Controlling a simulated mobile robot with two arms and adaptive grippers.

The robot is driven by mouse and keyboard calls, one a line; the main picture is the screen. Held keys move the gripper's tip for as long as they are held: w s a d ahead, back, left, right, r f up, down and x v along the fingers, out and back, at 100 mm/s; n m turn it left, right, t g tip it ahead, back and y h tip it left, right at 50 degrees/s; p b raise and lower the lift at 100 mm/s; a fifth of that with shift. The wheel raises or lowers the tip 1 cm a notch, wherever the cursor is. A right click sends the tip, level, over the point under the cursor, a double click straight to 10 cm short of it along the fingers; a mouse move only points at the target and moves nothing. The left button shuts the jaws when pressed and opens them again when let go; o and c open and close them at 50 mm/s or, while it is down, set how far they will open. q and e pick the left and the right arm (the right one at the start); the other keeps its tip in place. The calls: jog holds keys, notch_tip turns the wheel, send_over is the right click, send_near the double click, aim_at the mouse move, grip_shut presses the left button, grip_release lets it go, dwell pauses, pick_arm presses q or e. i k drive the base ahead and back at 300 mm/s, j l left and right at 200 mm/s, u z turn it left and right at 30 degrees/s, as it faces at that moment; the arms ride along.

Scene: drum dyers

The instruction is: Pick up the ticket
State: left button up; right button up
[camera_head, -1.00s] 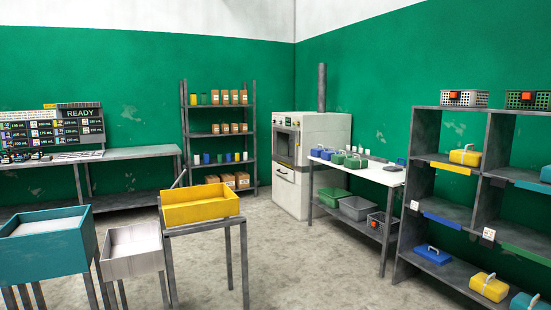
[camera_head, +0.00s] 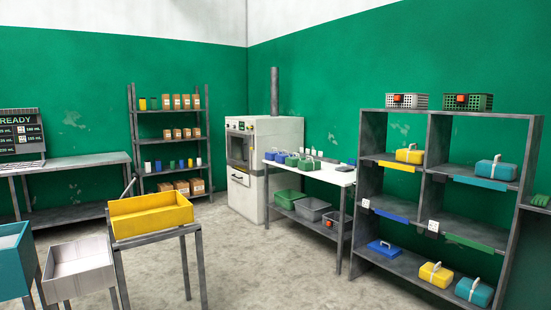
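No ticket can be made out for certain. Small white tags with dark marks are on the right shelf unit, one on its left post (camera_head: 366,203) and one on its middle post (camera_head: 433,226). A small white slip (camera_head: 238,176) shows on the front of the white oven. Neither of my grippers is in view.
A yellow tray (camera_head: 150,215) on a stand, a white bin (camera_head: 78,270) and a teal bin (camera_head: 12,262) stand at the front left. A white table (camera_head: 325,174) and grey shelves (camera_head: 400,255) holding lidded boxes stand right. Bare floor (camera_head: 250,260) lies between.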

aim_at(433, 226)
jog(key=i+u, duration=0.2)
jog(key=i, duration=3.7)
jog(key=i+j+z, duration=0.2)
jog(key=i, duration=0.4)
jog(key=i+j+z, duration=0.15)
jog(key=i, duration=0.45)
jog(key=i+j+z, duration=0.2)
jog(key=i, duration=0.35)
jog(key=i+j+z, duration=0.15)
jog(key=i+j, duration=0.2)
jog(key=i, duration=0.2)
jog(key=i+j+z, duration=0.2)
jog(key=i+j, duration=0.2)
jog(key=i, duration=0.15)
